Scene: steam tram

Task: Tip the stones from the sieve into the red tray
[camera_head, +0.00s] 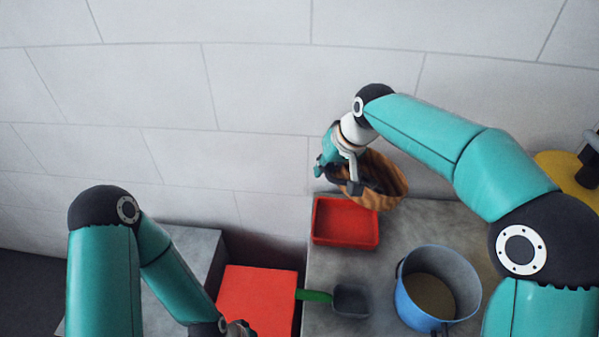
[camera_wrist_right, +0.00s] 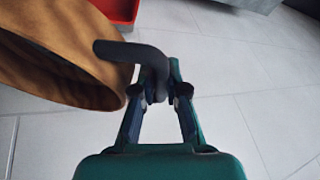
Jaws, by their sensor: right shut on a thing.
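The sieve (camera_head: 385,178) is a brown, wood-like round thing with a dark handle. It hangs strongly tilted in the air over the back right of the red tray (camera_head: 345,222). My right gripper (camera_head: 350,187) is shut on its handle. In the right wrist view the dark handle (camera_wrist_right: 140,54) sits between the fingers, and the brown sieve wall (camera_wrist_right: 60,50) fills the upper left. A red tray edge (camera_wrist_right: 120,10) shows behind it. I see no stones; the tray floor in view looks bare. My left gripper (camera_head: 238,329) is mostly cut off at the bottom edge.
A blue pot (camera_head: 405,305) with sandy contents stands on the grey worktop (camera_head: 400,232). A small shovel (camera_head: 350,301) with a green handle lies left of it. A red block (camera_head: 257,295) is further left. A yellow thing (camera_head: 565,172) is at the right edge.

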